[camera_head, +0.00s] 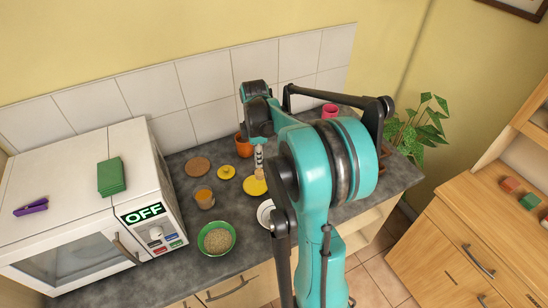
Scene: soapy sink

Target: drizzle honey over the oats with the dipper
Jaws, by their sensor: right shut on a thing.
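The oats fill a green bowl (230,249) near the front edge of the counter. My right gripper (259,151) points down over the counter, behind and right of the glass. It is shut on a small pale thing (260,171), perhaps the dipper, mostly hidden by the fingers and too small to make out. A yellow disc (254,188) lies below it. My left gripper is not in view.
A cork coaster (197,166), a yellow lid (226,172) and an orange pot (243,146) stand behind the glass. A white plate (265,212) is partly hidden by my right arm. A microwave (60,194) bounds the counter at left. A pink cup (330,110) stands far back.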

